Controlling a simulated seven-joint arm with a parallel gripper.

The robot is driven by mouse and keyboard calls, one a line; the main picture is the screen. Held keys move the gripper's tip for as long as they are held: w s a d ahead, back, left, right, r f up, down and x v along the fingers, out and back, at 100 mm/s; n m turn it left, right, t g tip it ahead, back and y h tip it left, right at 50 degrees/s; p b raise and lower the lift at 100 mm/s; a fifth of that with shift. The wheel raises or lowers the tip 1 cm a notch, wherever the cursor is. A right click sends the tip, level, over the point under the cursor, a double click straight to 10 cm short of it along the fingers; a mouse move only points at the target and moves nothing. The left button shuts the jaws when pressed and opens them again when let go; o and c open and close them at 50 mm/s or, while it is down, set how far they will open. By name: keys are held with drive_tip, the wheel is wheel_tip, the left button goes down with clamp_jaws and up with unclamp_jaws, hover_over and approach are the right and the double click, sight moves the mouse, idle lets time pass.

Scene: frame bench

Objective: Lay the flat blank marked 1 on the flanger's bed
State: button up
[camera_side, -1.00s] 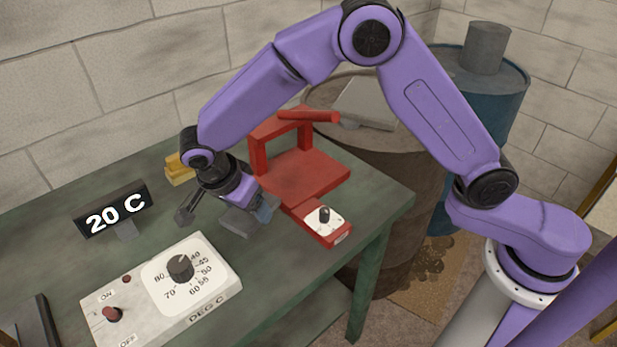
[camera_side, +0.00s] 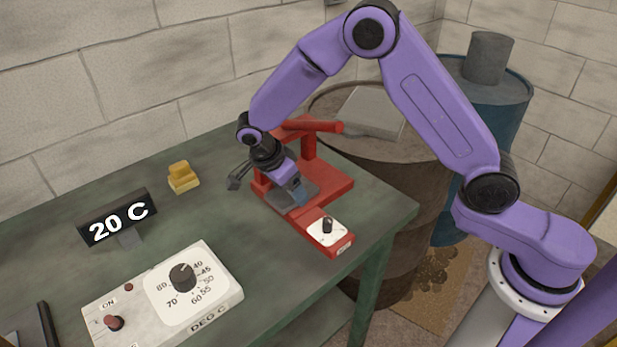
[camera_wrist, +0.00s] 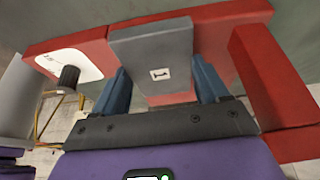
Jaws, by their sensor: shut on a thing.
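The flat grey blank marked 1 (camera_wrist: 152,52) is between the two blue fingers of my gripper (camera_wrist: 160,88) in the wrist view, with its number facing the camera. In the side view my gripper (camera_side: 297,196) is shut on the blank (camera_side: 308,186), low over the bed of the red flanger (camera_side: 335,182). The flanger also shows behind the blank in the wrist view (camera_wrist: 225,25). I cannot tell whether the blank touches the bed. The flanger's upright frame and red bar (camera_side: 312,126) stand behind the gripper.
A white plate with a black knob (camera_side: 327,228) is on the flanger's front end. A dial box (camera_side: 170,290), a 20 C display (camera_side: 117,217) and a yellow block (camera_side: 183,178) stand on the green bench (camera_side: 225,165). Barrels (camera_side: 390,165) stand behind the bench's right edge.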

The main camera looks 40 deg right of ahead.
sight(308, 181)
drive_tip(key=d, duration=0.6)
drive_tip(key=shift+d, duration=0.15)
drive_tip(key=shift+f, duration=0.3)
drive_tip(key=shift+f, duration=0.15)
drive_tip(key=o, duration=1.3)
drive_tip(key=shift+c, duration=0.2)
drive_tip(key=shift+r, duration=0.3)
drive_tip(key=a, duration=1.2)
drive_tip(key=shift+a+r, duration=0.35)
drive_tip(key=shift+r, duration=0.05)
